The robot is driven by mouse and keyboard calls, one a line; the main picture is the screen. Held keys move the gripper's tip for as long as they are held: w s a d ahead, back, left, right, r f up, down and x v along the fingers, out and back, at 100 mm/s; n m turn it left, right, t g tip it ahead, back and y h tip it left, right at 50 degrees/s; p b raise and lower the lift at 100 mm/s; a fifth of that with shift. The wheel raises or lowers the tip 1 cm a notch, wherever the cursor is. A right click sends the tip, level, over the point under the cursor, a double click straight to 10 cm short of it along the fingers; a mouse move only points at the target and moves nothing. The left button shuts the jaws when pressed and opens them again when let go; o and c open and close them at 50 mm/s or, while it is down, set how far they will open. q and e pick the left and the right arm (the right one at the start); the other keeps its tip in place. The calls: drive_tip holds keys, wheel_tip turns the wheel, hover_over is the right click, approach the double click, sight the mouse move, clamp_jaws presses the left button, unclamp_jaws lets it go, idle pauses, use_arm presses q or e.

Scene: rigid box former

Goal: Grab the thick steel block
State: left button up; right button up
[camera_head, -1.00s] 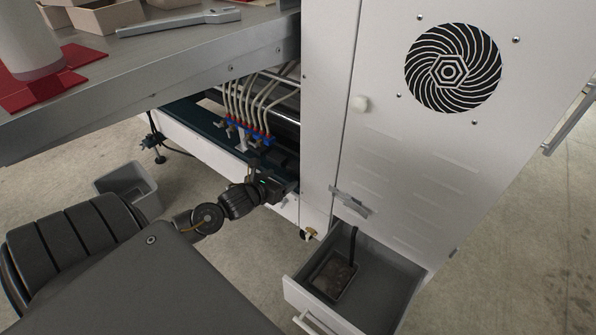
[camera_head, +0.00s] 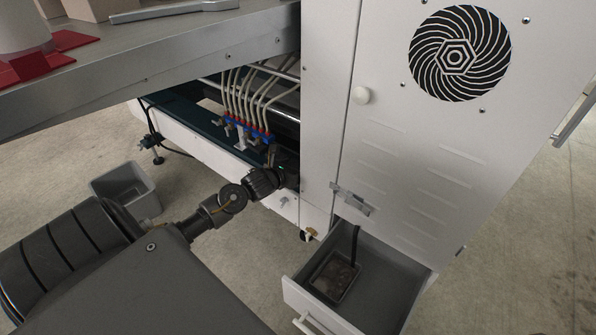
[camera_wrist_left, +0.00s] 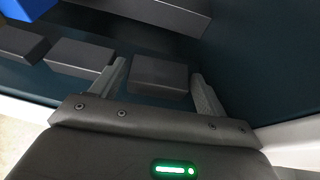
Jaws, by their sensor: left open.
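In the left wrist view, a dark grey block (camera_wrist_left: 160,77) with a flat top lies on the dark machine bed, between the two fingers of my left gripper (camera_wrist_left: 158,70). The fingers are open, one on each side of the block, with a gap visible on its left. Two more dark blocks lie to the left, a nearer one (camera_wrist_left: 78,57) and a farther one (camera_wrist_left: 20,42). I cannot tell their thicknesses apart for certain. In the head view, my left gripper (camera_head: 284,178) reaches under the machine beside the white cabinet; its fingertips and the blocks are not clear there.
A dark bar (camera_wrist_left: 165,12) and a blue part (camera_wrist_left: 27,7) are just beyond the blocks. Hoses with blue fittings (camera_head: 245,128) hang above the bed. The white cabinet (camera_head: 400,160) stands right, with an open drawer (camera_head: 395,280) below. A grey bin (camera_head: 125,188) stands on the floor.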

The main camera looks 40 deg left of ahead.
use_arm(q)
drive_tip(key=shift+w+a+f, duration=0.1)
drive_tip(key=shift+w+f, duration=0.35)
drive_tip(key=shift+w, duration=0.45)
drive_tip(key=c, duration=1)
drive_tip(key=shift+r, duration=0.1)
drive_tip(key=shift+a+r, duration=0.1)
